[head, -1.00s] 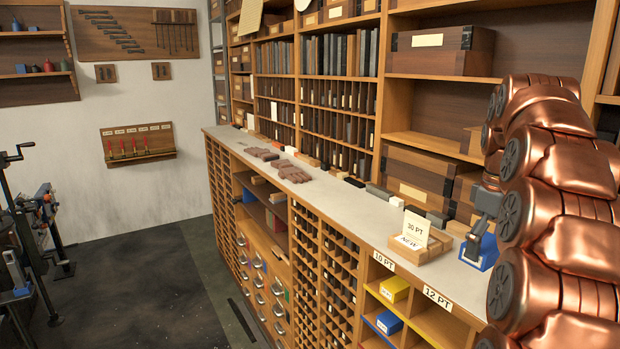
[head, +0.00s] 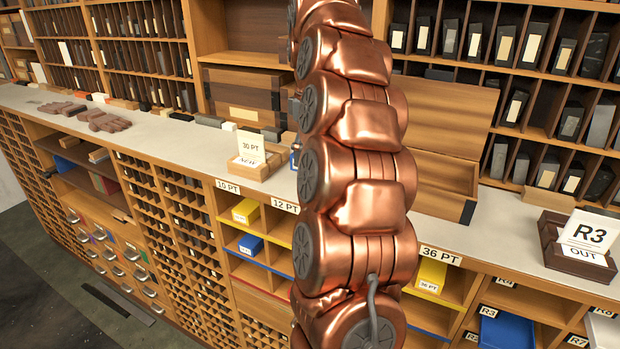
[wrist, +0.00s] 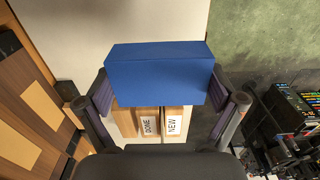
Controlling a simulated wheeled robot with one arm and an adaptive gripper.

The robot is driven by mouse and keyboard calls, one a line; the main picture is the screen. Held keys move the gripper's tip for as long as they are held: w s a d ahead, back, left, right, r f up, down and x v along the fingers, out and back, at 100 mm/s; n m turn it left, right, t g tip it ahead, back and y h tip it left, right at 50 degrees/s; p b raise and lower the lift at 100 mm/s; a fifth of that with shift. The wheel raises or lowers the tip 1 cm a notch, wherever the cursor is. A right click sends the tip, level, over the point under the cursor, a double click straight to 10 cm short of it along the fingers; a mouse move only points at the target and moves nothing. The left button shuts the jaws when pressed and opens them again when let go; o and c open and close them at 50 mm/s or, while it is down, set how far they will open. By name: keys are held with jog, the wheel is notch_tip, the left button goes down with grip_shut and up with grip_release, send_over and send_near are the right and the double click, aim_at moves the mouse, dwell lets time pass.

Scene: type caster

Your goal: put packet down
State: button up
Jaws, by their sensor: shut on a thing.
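A blue packet (wrist: 160,72) fills the middle of the wrist view. My gripper (wrist: 163,95) is shut on it, with one finger at each end. In the head view my copper-coloured arm hides nearly all of the gripper and packet; only a sliver of blue shows at its left edge. Below the packet in the wrist view is a wooden holder with DONE (wrist: 150,125) and NEW (wrist: 173,125) labels. I cannot tell whether the packet touches the pale counter (head: 205,147).
A wooden card holder (head: 249,170) with a 30 PT card stands on the counter left of my arm. Cubbies below hold a yellow packet (head: 245,211), a blue packet (head: 250,245) and another yellow packet (head: 431,275). An R3 OUT holder (head: 573,263) stands at right.

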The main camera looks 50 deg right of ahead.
jog(key=shift+f+p, duration=0.3)
jog(key=shift+f, duration=0.9)
jog(key=shift+f, duration=0.1)
jog(key=shift+f+p, duration=0.65)
jog(key=shift+f, duration=1.05)
jog(key=shift+f, duration=0.1)
jog(key=o, duration=1.4)
jog(key=shift+o, duration=0.2)
jog(key=shift+r+b, duration=1.05)
jog(key=shift+r, duration=2.8)
